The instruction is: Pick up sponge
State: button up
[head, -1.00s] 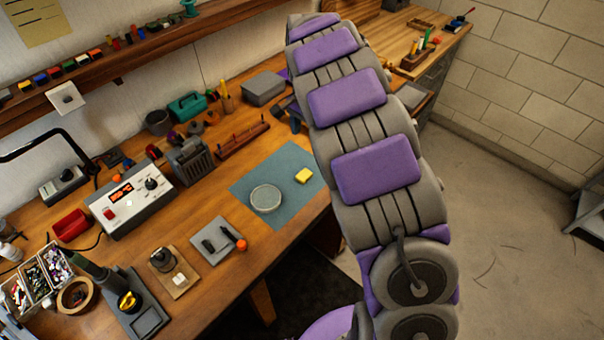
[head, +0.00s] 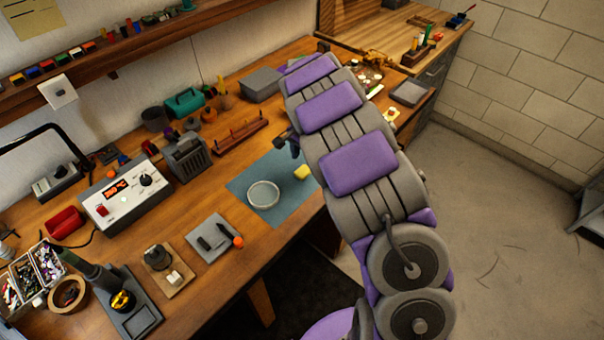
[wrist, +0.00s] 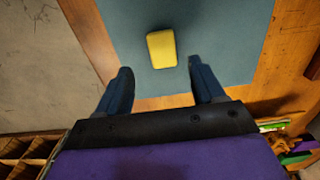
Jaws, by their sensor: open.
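In the head view my gripper (head: 287,142) shows only in part at the left of my arm, over the back of the mat.
A wooden rack (head: 240,135) stands behind the mat. A grey pad with tools (head: 213,238) and a power supply (head: 125,196) are to the left. The bench's front edge runs close to the mat, with open floor beyond.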

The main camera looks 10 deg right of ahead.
aim_at(303, 169)
jog(key=f, duration=0.2)
jog(key=f+b, duration=0.1)
jog(key=f, duration=0.2)
jog(key=shift+w+a+b, duration=0.15)
jog(key=shift+w+b, duration=0.05)
jog(key=shift+b, duration=0.1)
jog(key=shift+a, duration=0.1)
jog(key=shift+c, duration=0.6)
jog(key=c, duration=1)
jog(key=shift+r, duration=0.1)
jog(key=shift+r, duration=0.45)
notch_tip(303, 169, up, 3)
jog(key=shift+p, duration=0.8)
jog(key=s+d+p, duration=0.1)
jog(key=s+d, duration=0.2)
jog(key=s, duration=0.4)
jog(key=s+d+r+p, duration=0.1)
jog(key=s+d, duration=0.3)
jog(key=s, duration=0.3)
jog(key=shift+s, duration=0.2)
